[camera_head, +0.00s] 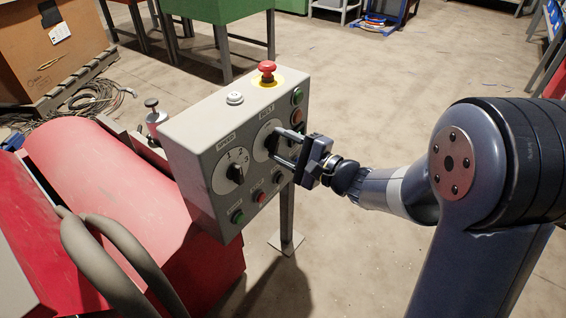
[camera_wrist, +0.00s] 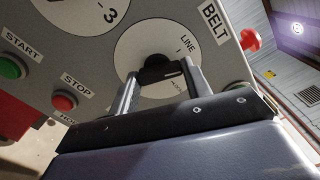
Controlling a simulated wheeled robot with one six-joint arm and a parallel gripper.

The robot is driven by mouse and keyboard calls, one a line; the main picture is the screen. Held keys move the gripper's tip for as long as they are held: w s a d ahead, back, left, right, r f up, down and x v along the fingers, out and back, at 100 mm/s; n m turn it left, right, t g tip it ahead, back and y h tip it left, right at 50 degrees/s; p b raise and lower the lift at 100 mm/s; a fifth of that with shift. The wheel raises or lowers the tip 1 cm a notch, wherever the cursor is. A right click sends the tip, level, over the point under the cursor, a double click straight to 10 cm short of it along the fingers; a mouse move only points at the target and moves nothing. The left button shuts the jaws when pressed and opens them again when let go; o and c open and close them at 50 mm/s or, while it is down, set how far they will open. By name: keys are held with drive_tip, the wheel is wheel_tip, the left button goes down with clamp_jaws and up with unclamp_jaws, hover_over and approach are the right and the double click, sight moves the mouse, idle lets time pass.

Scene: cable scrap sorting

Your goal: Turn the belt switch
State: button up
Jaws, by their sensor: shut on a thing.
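The belt switch (camera_wrist: 156,72) is a black rotary knob on a round white dial (camera_wrist: 140,48) marked "LINE", under a "BELT" label. It sits on the front of a grey control box (camera_head: 187,131). My gripper (camera_head: 282,147) reaches the box from the right in the head view. In the wrist view its two fingers (camera_wrist: 160,80) are shut on the knob, one on each side. In the head view the fingers hide most of the knob. The knob's exact pointing direction is hard to tell.
A second black knob (camera_head: 236,173) sits on a numbered dial to the left. A red emergency button (camera_head: 267,68) and a white button (camera_head: 235,98) top the box. Green and red buttons sit below the dials.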

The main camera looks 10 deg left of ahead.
drive_tip(key=n+b, duration=0.2)
drive_tip(key=shift+f+b, duration=0.2)
drive_tip(key=shift+b, duration=0.15)
drive_tip(key=shift+s+r+n+b, duration=0.15)
drive_tip(key=shift+n+b, duration=0.45)
drive_tip(key=shift+n, duration=0.6)
drive_tip(key=o, duration=1)
drive_tip(key=shift+r, duration=0.1)
